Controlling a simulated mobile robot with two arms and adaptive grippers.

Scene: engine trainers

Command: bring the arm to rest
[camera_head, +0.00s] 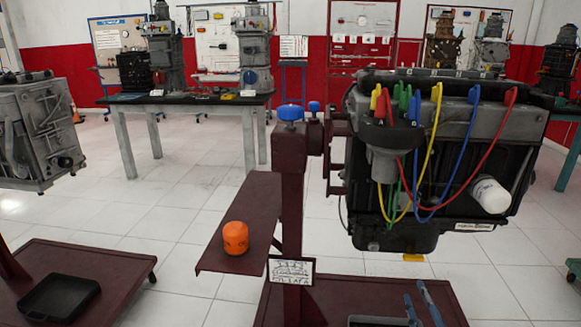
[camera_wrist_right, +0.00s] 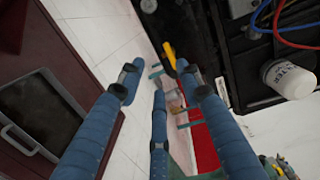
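My right gripper (camera_head: 420,303) shows at the bottom right of the head view as blue fingers above the dark red base of the engine stand. In the right wrist view my right gripper (camera_wrist_right: 158,82) has its blue fingers spread apart, with nothing held between them. The engine (camera_head: 450,150) with coloured cables hangs on its stand above and behind it. My left gripper is not in view.
An orange filter (camera_head: 236,238) stands on the stand's dark red shelf (camera_head: 212,262). A black tray (camera_head: 60,298) lies on another base at left. A white filter (camera_head: 490,194) sticks out of the engine. Tiled floor (camera_head: 170,225) is open between stands and back tables.

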